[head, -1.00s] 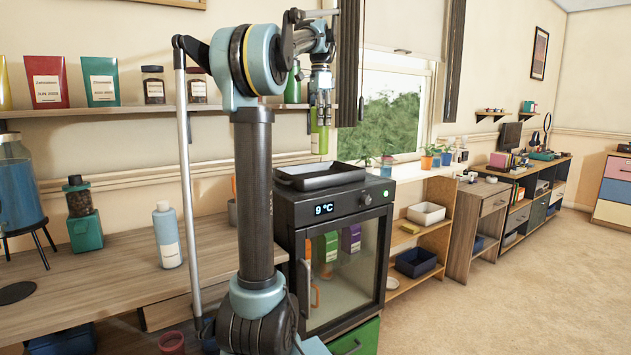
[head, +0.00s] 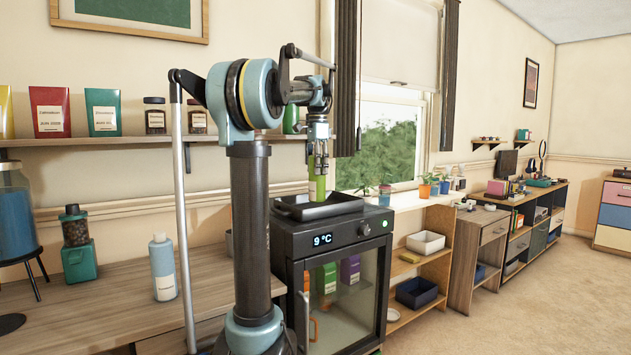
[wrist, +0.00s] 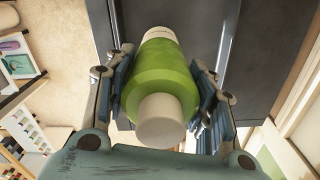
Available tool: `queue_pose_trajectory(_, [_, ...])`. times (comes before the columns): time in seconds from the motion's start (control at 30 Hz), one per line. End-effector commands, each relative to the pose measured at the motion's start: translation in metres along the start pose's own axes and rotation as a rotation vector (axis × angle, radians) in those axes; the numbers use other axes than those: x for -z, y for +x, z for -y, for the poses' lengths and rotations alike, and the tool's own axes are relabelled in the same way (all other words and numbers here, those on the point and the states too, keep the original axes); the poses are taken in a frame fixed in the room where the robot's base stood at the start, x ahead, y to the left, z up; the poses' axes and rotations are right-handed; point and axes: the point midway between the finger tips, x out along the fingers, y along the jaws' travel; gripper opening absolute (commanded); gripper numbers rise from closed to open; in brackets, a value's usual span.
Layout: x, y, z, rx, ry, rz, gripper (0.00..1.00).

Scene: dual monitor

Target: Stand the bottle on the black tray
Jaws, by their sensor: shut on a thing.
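A green bottle (head: 317,188) with a pale cap is held upright in my gripper (head: 318,160). In the wrist view, my gripper (wrist: 160,95) has its fingers closed on both sides of the bottle (wrist: 163,75). The black tray (head: 320,206) lies on top of the small glass-door fridge. The bottle's lower end is at the tray in the head view; whether it touches the tray floor cannot be told. In the wrist view, part of the dark tray surface shows beyond the bottle.
The fridge (head: 345,250) shows 9 °C and stands next to the wooden counter (head: 110,310). A pale blue bottle (head: 163,268) stands on the counter. A shelf (head: 110,142) with jars and packets is behind my arm. Small plants (head: 430,187) stand at the window.

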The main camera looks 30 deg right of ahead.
Motion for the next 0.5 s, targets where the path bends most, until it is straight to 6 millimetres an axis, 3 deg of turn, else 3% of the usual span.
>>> queue_pose_trajectory(0.3, [0.0,0.036,-0.001,0.0,0.0,0.0,0.11])
queue_pose_trajectory(0.5, [0.0,0.038,-0.001,0.0,0.001,0.0,0.11])
